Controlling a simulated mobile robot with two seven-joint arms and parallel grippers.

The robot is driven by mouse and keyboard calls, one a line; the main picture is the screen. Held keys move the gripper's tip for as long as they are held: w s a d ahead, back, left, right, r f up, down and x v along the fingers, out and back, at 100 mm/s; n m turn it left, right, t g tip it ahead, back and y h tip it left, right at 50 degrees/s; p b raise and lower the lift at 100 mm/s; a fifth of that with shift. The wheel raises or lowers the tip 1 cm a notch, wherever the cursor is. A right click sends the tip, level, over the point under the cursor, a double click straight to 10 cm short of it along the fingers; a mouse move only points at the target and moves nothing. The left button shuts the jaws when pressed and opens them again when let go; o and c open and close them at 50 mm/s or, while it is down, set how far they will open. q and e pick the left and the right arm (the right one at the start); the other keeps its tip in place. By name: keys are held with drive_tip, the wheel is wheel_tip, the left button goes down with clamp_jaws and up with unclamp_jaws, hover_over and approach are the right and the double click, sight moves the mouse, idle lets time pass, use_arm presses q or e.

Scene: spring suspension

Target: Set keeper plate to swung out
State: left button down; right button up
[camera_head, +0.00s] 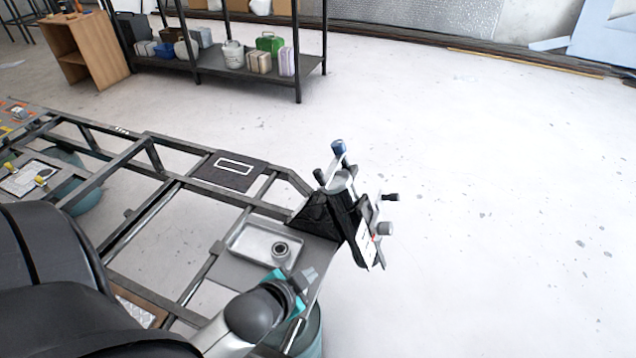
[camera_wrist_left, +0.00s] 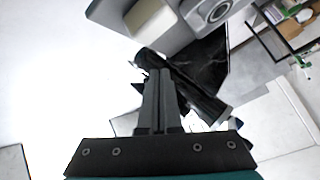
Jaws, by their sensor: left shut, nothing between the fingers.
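A black suspension fixture (camera_head: 340,215) stands at the right end of the metal frame. It carries a blue knob (camera_head: 338,147), dark handles and a pale plate (camera_head: 366,243) with a small red mark on its outer side. I cannot tell for certain which part is the keeper plate. My left gripper (camera_head: 308,274) is shut and empty, just in front of and below the fixture. In the left wrist view the closed fingers (camera_wrist_left: 158,75) overlap the black post (camera_wrist_left: 195,97), hiding part of it; contact cannot be told. My right gripper is not in view.
A metal tray (camera_head: 240,242) with a round ring part (camera_head: 281,251) lies on the frame, left of the fixture. The frame's rails (camera_head: 150,205) run to the left. A shelf rack (camera_head: 230,70) stands at the back. The floor right of the fixture is clear.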

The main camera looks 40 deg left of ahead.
use_arm(q)
drive_tip(key=w+a+r+m+t+h, duration=0.1)
drive_tip(key=a+r+m+t+h, duration=0.3)
drive_tip(key=r+m+t+h, duration=0.4)
wheel_tip(320, 180, up, 6)
drive_tip(key=m+t, duration=0.1)
drive_tip(key=m, duration=0.4)
drive_tip(key=shift+a, duration=0.15)
drive_tip(key=shift+w+r, duration=0.1)
drive_tip(key=w, duration=0.9)
drive_tip(key=shift+w+a+r+b, duration=0.15)
drive_tip(key=shift+a+r+b, duration=0.15)
drive_tip(key=shift+b, duration=0.05)
